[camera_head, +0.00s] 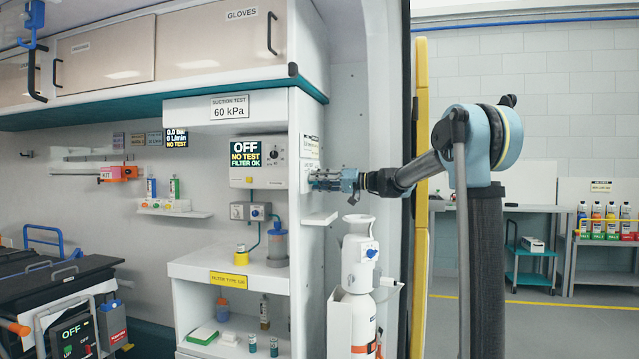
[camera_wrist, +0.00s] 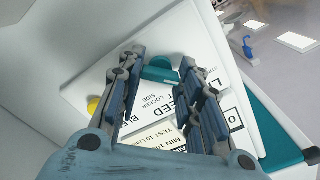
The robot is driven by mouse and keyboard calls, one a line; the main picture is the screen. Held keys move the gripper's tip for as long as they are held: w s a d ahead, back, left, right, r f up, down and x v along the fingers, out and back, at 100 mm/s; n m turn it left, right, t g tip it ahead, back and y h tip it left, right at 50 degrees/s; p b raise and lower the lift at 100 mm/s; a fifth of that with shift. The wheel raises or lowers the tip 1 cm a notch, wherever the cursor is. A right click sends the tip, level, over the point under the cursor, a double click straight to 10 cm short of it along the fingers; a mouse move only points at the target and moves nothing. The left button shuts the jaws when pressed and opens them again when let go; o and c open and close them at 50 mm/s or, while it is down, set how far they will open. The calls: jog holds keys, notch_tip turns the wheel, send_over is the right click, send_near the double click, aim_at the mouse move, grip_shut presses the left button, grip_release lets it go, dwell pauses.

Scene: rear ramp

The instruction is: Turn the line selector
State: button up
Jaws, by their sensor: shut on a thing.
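The line selector shows in the wrist view as a teal knob (camera_wrist: 160,72) on a white labelled panel (camera_wrist: 225,75). The panel's text is turned and partly covered; "LOCKER SIDE" and part of "BLEED" can be read. My gripper (camera_wrist: 161,62) has its two fingers on either side of the knob and is shut on it. In the head view my gripper (camera_head: 316,179) reaches from the right to the side face of the white cabinet, below a small labelled plate (camera_head: 309,147). The knob is hidden there by the fingers.
The suction test unit (camera_head: 258,165) reads "OFF, NO TEST, FILTER OK". A small white shelf (camera_head: 320,217) juts out below my gripper, and a white bottle-like unit (camera_head: 358,265) stands under my forearm. A yellow-edged door (camera_head: 421,200) stands close by my arm.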

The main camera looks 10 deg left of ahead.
jog(key=shift+w, duration=0.1)
dwell(0.5)
jog(key=o, duration=1.1)
jog(key=shift+c, duration=0.2)
jog(key=shift+d, duration=0.1)
jog(key=s+d, duration=0.1)
jog(key=d, duration=1)
jog(key=shift+s+d, duration=0.2)
jog(key=shift+d, duration=0.2)
